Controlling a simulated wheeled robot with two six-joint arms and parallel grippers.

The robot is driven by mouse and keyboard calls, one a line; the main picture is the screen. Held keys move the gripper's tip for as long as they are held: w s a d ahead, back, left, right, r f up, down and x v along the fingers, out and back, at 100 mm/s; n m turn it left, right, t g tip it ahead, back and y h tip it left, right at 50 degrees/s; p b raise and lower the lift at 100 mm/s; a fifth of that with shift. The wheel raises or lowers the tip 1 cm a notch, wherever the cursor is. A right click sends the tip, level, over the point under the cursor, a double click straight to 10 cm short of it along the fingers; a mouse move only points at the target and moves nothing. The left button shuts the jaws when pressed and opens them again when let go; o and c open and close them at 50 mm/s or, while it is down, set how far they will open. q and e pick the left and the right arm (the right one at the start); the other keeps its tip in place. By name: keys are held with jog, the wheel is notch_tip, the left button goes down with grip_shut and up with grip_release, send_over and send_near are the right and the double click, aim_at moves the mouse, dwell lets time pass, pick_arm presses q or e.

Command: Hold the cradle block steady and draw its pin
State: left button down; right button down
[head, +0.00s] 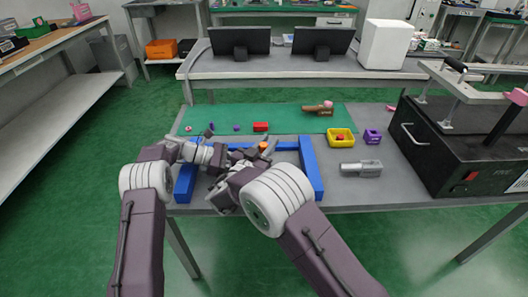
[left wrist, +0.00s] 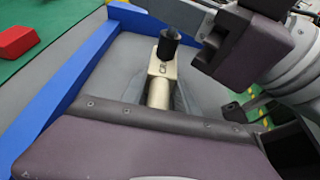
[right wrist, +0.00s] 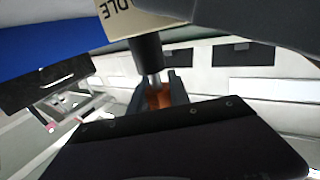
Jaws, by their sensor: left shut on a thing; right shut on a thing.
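The cradle block is pale beige with a black collar on it; it shows in the left wrist view (left wrist: 161,68) and, with dark lettering, at the top of the right wrist view (right wrist: 138,14). My left gripper (left wrist: 159,94) is shut around its pale round stem. The pin shows in the right wrist view as a metal shaft (right wrist: 152,80) below the black collar, with an orange end between my right fingers. My right gripper (right wrist: 161,95) is shut on that orange end. In the head view both hands meet within the blue frame, and my right gripper (head: 242,160) mostly hides the block.
A blue frame (head: 312,170) surrounds the hands on the grey table. A red block (head: 261,127) lies on the green mat (head: 290,122) behind. To the right are a yellow tray (head: 351,142), a purple block (head: 373,136), a grey metal part (head: 360,168) and a black case (head: 450,150).

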jog(key=shift+r, duration=0.5)
dwell(0.3)
jog(key=shift+r, duration=1.95)
pick_arm(q)
jog(key=c, duration=0.9)
grip_release()
pick_arm(e)
notch_tip(320, 180, up, 2)
pick_arm(q)
jog(key=shift+o, duration=0.2)
jog(key=v, duration=1.1)
jog(key=shift+a, duration=0.45)
jog(key=shift+a+r, duration=0.1)
jog(key=shift+r, duration=0.05)
